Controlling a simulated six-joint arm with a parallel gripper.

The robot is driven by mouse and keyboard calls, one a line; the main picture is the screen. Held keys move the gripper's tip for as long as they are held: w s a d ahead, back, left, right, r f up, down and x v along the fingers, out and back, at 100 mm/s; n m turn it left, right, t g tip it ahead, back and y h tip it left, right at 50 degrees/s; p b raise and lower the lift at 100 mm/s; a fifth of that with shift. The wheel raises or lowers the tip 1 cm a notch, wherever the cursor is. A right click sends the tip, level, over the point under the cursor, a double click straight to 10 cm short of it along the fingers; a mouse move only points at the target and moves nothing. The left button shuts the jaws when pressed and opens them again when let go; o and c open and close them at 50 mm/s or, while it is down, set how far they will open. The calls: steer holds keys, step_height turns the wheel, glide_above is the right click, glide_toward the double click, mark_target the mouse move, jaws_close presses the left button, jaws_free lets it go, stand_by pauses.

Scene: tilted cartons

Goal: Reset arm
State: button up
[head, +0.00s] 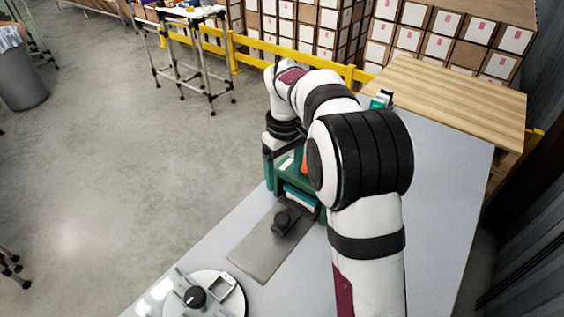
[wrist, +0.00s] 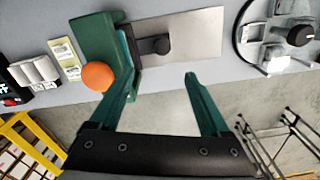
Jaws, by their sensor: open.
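My arm reaches out over the grey table, and its end is at the table's left edge in the head view. My gripper (wrist: 160,84) is open in the wrist view, with its two green fingers apart and nothing between them. Below the gap I see bare floor and the table edge. In the head view my gripper is partly hidden by the arm, beside a green holder (head: 304,204). The holder also shows in the wrist view (wrist: 95,37), close to the left finger. An orange ball (wrist: 98,76) shows at the holder, left of that finger.
A grey plate (head: 252,257) with a dark knob (wrist: 161,45) lies beside the holder. A round white base (head: 212,279) with a black knob stands at the table's near end. A wooden top (head: 455,95), yellow rail and stacked boxes stand behind. Open floor lies left.

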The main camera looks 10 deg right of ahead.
steer(key=s+r+m+y, duration=0.1)
steer(key=s+r+m, duration=0.2)
steer(key=s, duration=0.6)
steer(key=s+r+m, duration=0.3)
steer(key=s, duration=0.6)
steer(key=s+f+m, duration=0.3)
steer(key=s+m, duration=0.2)
steer(key=s, duration=0.9)
steer(key=shift+s+a+f+m+y, duration=0.3)
steer(key=shift+s+a+f+y, duration=0.1)
steer(key=shift+a, duration=0.05)
